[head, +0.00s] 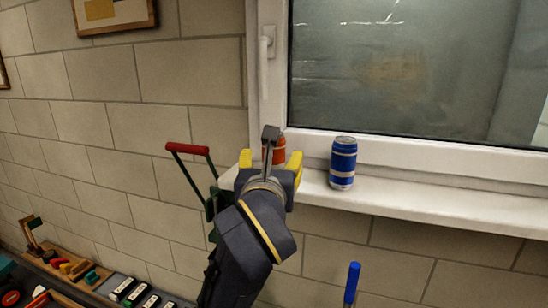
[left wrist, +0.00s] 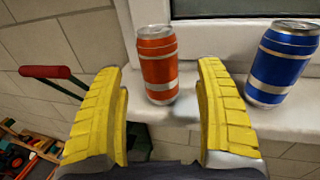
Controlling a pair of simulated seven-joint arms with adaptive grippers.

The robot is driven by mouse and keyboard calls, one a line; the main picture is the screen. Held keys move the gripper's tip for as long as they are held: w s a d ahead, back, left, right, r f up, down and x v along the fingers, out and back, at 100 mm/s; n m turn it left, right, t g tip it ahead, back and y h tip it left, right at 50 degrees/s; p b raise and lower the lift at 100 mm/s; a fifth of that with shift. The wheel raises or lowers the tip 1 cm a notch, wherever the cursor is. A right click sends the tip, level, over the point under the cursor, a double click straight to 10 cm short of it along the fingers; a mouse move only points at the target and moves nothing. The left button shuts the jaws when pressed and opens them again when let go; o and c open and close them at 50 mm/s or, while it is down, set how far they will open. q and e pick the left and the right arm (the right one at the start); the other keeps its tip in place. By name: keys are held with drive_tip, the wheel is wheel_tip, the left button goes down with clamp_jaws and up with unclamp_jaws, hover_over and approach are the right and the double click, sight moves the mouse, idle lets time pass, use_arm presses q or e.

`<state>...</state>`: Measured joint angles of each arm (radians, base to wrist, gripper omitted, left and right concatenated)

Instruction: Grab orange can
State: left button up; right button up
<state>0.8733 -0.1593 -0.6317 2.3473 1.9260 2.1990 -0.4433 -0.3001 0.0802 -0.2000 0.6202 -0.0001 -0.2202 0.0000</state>
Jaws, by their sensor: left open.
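The orange can (left wrist: 157,62) stands upright on the white windowsill, with silver bands around it. In the head view the orange can (head: 279,150) is partly hidden behind my left gripper (head: 270,168). In the left wrist view my left gripper (left wrist: 163,115) has its yellow fingers spread wide, with nothing between them. The can stands just beyond the fingertips, in line with the gap and a little left of its middle. My right gripper is in neither view.
A blue can (head: 343,163) stands upright on the windowsill (head: 420,192), right of the orange can. A window with a white frame rises behind. A red-handled tool (head: 188,149) is left of my gripper. Several tools and small items lie lower left. A blue marker-like object (head: 352,283) shows below.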

sight(274, 167)
use_arm(q)
drive_tip(key=shift+w+d, duration=0.1)
drive_tip(key=shift+w, duration=2.4)
drive_tip(key=shift+c, duration=0.2)
drive_tip(key=c, duration=0.9)
